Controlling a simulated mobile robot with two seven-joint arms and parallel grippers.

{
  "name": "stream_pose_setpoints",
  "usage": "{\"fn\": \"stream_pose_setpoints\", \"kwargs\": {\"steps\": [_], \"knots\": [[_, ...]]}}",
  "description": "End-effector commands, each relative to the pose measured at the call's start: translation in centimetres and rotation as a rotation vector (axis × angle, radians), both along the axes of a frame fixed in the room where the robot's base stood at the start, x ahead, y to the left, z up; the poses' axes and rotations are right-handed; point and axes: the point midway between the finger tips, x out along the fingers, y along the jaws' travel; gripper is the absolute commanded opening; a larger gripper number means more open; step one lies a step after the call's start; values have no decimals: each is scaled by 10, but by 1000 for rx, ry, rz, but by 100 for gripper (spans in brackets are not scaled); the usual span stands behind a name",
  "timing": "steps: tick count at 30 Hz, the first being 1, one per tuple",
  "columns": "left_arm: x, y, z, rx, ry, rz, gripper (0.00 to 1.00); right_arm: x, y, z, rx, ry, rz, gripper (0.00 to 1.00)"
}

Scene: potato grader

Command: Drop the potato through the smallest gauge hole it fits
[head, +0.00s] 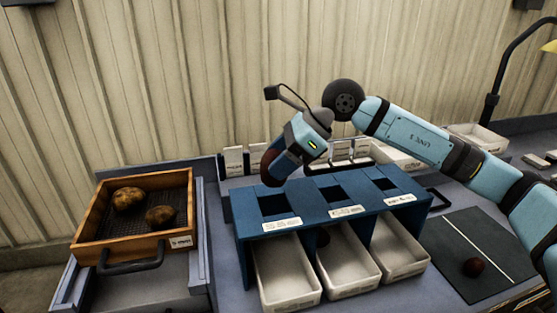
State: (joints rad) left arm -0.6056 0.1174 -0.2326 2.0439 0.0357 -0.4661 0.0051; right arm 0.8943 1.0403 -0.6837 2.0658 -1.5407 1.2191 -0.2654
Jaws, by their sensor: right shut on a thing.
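My right gripper (280,170) is shut on a reddish-brown potato (268,164), mostly hidden by the gripper. It hangs over the back left part of the blue gauge stand (305,210), above or just behind the left hole. The stand's top has a left hole (274,205), a middle hole (335,193) and a right hole (385,184), each with a label in front. Their sizes are hard to compare from here. My left gripper is not in view.
A wooden crate (97,206) at left holds two potatoes (129,198).

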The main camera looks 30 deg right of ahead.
Motion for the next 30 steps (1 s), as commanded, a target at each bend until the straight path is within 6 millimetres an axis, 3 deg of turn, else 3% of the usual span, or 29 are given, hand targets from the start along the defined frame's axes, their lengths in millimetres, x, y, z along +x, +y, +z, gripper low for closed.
{"fn": "stream_pose_setpoints", "kwargs": {"steps": [8,30], "knots": [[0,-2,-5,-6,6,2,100,0,0,-9,3,-2,5,33],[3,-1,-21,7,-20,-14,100,0,0,-62,3,-1,4,33]]}}
